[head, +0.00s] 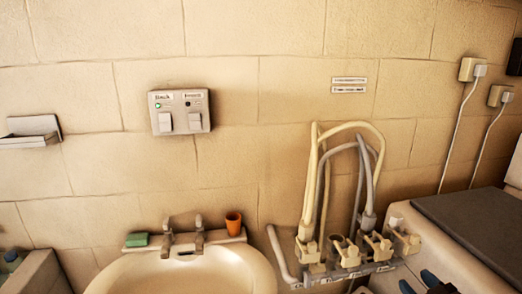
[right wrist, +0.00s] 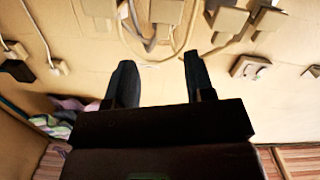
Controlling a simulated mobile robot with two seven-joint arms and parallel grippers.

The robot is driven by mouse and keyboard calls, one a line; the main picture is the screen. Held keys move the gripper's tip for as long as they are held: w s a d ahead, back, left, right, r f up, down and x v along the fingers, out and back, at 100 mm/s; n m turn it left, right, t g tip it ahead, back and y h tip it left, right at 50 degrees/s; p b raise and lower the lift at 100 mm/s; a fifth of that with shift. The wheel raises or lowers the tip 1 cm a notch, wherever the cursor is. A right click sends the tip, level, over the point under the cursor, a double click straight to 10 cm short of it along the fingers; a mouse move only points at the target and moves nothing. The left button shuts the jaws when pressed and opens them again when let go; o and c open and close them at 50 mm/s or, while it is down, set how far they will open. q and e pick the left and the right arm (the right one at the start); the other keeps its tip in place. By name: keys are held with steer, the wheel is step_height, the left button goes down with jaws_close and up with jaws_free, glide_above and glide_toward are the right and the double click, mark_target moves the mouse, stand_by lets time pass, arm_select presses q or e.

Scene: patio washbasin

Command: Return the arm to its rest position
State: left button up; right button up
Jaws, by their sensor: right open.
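My right gripper (head: 417,281) shows at the bottom right edge of the head view, in front of the white appliance. Only its dark blue fingertips are visible there. In the right wrist view my right gripper (right wrist: 160,62) has two dark fingers spread wide with nothing between them. The wall and a pale hose loop show beyond the fingers, apart from them. The rest of the right arm is out of the head view. My left gripper is not in view.
A washbasin (head: 190,274) holds an orange cup (head: 233,223) and a green sponge (head: 137,239) on its back ledge. Taps and hoses (head: 365,165) stand left of the white appliance (head: 398,220). A switch panel (head: 180,111) is on the wall. Striped cloth (right wrist: 55,125) lies at left.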

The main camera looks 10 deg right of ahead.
steer(key=s+a+f+m+g, duration=0.1)
steer(key=s+a+f, duration=0.3)
steer(key=s+f, duration=0.1)
steer(key=s+a+f+m+g, duration=0.1)
steer(key=s+a+f, duration=0.3)
steer(key=f, duration=0.4)
steer(key=s+a+f+g, duration=0.3)
steer(key=s+f, duration=0.3)
steer(key=f, duration=0.1)
steer(key=shift+a+f+m+h, duration=0.25)
steer(key=shift+a+m+h, duration=0.15)
